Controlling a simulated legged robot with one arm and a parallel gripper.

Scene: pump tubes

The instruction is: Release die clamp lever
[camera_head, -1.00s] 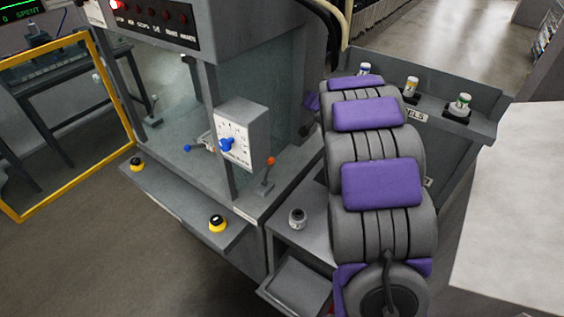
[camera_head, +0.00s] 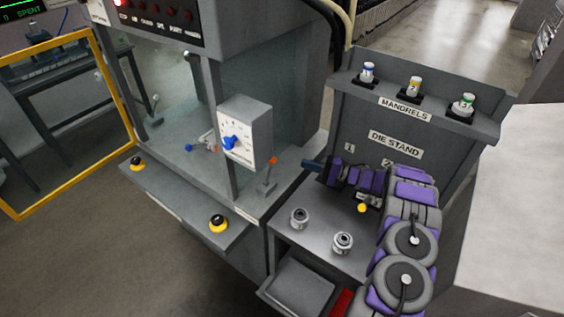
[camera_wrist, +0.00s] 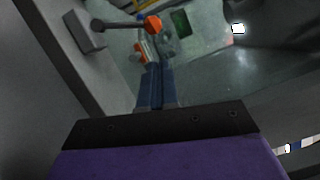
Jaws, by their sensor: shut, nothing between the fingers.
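A grey lever with an orange ball tip (camera_head: 269,166) stands on the ledge at the machine's right side. Another orange-tipped part (camera_head: 215,148) sits inside the machine, close to a blue-ended part (camera_head: 188,147). No label shows which of these is the die clamp lever. My gripper (camera_head: 312,165) is right of the ledge lever, apart from it, pointing left toward the machine. In the wrist view, its blue fingers (camera_wrist: 155,85) are shut and empty. A lever with an orange ball (camera_wrist: 152,24) lies beyond them, with a second orange part (camera_wrist: 138,47) just below.
A dial box with a blue knob (camera_head: 246,132) stands left of the ledge lever. Two metal dies (camera_head: 299,219) (camera_head: 343,243) stand on the die-stand shelf (camera_head: 318,222). Several mandrels (camera_head: 415,87) stand on the rack behind.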

